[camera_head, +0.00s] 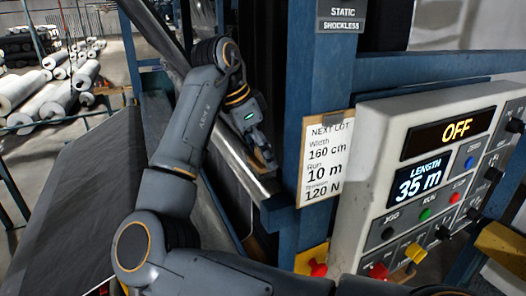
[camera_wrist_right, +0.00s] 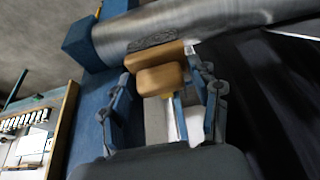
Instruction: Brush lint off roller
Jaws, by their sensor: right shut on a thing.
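The steel roller (camera_head: 235,150) runs diagonally down toward the blue post in the head view. It crosses the top of the right wrist view (camera_wrist_right: 215,25). My right gripper (camera_head: 260,146) is at the roller's near end, its fingers (camera_wrist_right: 165,92) shut on a wooden-handled brush (camera_wrist_right: 162,80). The brush (camera_head: 266,161) lies at the roller's surface. A dark, rough grey patch (camera_wrist_right: 152,40) shows at the brush's far edge; I cannot tell whether it is bristles or lint. Whether the brush touches the roller is hard to tell. My left gripper is not in view.
A control panel (camera_head: 380,150) reading OFF and 35 m stands at the right, close to the roller's end. A blue post (camera_head: 325,85) carries a NEXT LOT card (camera_head: 325,160). Dark fabric (camera_head: 75,190) spreads at left, with several wrapped rolls (camera_head: 50,100) behind.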

